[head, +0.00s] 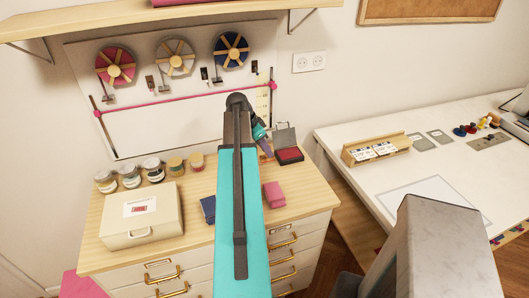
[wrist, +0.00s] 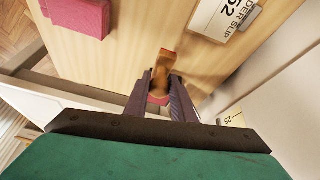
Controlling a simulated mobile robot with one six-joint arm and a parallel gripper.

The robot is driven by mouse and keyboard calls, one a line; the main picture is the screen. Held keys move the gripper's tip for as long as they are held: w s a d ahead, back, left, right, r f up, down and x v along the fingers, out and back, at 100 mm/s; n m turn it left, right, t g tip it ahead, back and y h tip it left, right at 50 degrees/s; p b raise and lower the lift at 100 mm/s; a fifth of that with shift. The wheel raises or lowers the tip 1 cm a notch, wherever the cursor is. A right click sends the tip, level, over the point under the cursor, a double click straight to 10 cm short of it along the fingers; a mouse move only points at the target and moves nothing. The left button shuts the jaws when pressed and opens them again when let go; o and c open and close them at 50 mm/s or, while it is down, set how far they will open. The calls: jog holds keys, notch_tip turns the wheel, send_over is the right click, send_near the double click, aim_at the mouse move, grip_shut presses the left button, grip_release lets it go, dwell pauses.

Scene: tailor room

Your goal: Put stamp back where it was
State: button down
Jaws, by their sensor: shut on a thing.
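In the wrist view my gripper (wrist: 161,76) is shut on the stamp (wrist: 166,58), a small brown wooden piece with a pinkish-red part near the fingers. The stamp is over the light wood top of the cabinet; I cannot tell whether it touches the wood. In the head view my gripper (head: 267,150) is at the right part of the cabinet top, just left of an open ink pad (head: 289,154) with a red pad and raised grey lid. The stamp itself is too small to make out clearly there.
A pink block (head: 274,194) and a dark blue block (head: 208,208) lie on the cabinet top (head: 230,185). A cream box (head: 142,222) and several jars (head: 153,168) stand left. A white table (head: 440,165) is right. A labelled card (wrist: 213,14) shows in the wrist view.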

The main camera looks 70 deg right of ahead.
aim_at(265, 154)
jog(key=shift+w+d+f, duration=0.1)
jog(key=shift+w+d, duration=0.35)
jog(key=shift+d, duration=0.05)
jog(key=shift+f, duration=0.1)
jog(key=shift+f+p, duration=1.05)
jog(key=shift+f, duration=0.6)
jog(key=shift+f, duration=0.15)
jog(key=c, duration=1.5)
grip_release()
jog(key=shift+r, duration=0.2)
jog(key=shift+b+v, duration=1.65)
jog(key=shift+v, duration=4.35)
